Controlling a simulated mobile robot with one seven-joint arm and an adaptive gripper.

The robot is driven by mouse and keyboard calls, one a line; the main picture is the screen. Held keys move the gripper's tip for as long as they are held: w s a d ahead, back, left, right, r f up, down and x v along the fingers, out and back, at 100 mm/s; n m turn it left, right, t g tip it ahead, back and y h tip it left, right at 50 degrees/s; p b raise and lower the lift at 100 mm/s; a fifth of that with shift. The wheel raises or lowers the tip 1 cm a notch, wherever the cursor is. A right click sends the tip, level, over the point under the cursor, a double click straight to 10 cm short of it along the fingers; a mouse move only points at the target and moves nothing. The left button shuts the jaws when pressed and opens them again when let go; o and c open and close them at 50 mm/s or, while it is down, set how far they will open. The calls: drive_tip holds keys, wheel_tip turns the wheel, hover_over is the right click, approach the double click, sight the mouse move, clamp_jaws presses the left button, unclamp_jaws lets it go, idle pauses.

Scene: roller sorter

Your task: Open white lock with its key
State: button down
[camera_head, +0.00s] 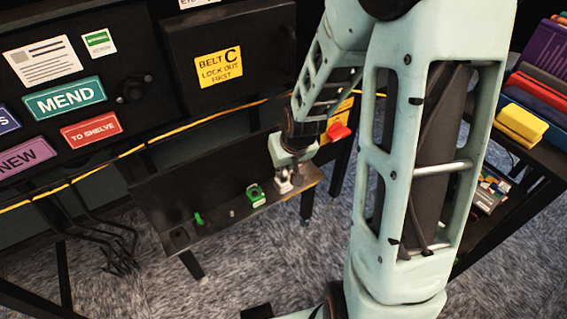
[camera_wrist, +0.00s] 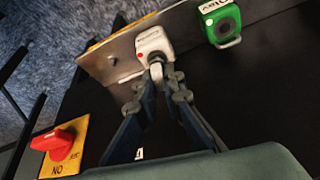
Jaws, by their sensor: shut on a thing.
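The white lock (camera_wrist: 152,42) stands on the narrow metal-edged shelf, just ahead of my gripper in the wrist view. It also shows in the head view (camera_head: 290,183), partly covered by the gripper. My gripper (camera_wrist: 157,78) is shut on a small pale piece, which looks like the white key (camera_wrist: 156,72). The key reaches up to the lock's near face; whether it sits in the keyhole is hidden by the fingertips. In the head view my gripper (camera_head: 285,166) hangs right over the lock.
A green lock (camera_head: 255,195) stands left of the white one, also in the wrist view (camera_wrist: 222,22). A small green piece (camera_head: 198,218) lies farther left on the shelf (camera_head: 215,225). A red knob (camera_head: 338,131) on a yellow plate is right of my gripper, close by.

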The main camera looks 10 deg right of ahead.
drive_tip(key=shift+r+n+y+p, duration=0.1)
drive_tip(key=shift+n+y+p, duration=0.7)
drive_tip(key=shift+n+p, duration=2.1)
drive_tip(key=shift+n+g+y+p, duration=0.65)
drive_tip(key=shift+n+p, duration=0.55)
drive_tip(key=shift+p, duration=1.85)
drive_tip(key=shift+n+p, duration=0.3)
drive_tip(key=shift+r+p, duration=2.35)
drive_tip(key=shift+r, duration=0.1)
